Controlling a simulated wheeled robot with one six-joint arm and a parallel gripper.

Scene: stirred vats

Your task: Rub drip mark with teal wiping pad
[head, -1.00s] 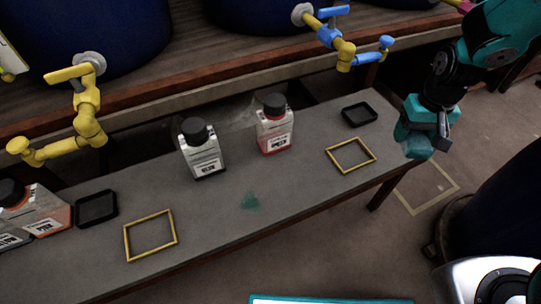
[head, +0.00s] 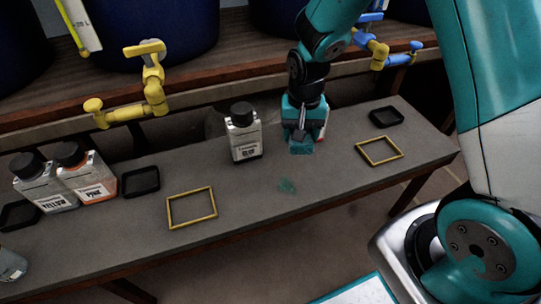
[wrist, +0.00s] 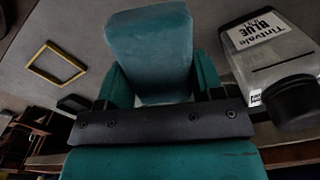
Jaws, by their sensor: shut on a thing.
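The drip mark (head: 287,186) is a small teal smear on the grey bench top, in front of the bottles. The teal wiping pad (head: 301,148) is in my gripper (head: 302,132), behind and slightly right of the mark. The pad also shows in the wrist view (wrist: 148,50), flat and held between the two teal fingers. My gripper is shut on the pad. The pad looks close to the bench, but I cannot tell whether it touches. The mark does not show in the wrist view.
Yellow frames (head: 192,226) (head: 400,150) and black trays (head: 140,181) (head: 386,108) lie either side. PINK (head: 88,172) and YELLOW (head: 44,184) bottles stand left. Taps (head: 152,80) overhang the rear.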

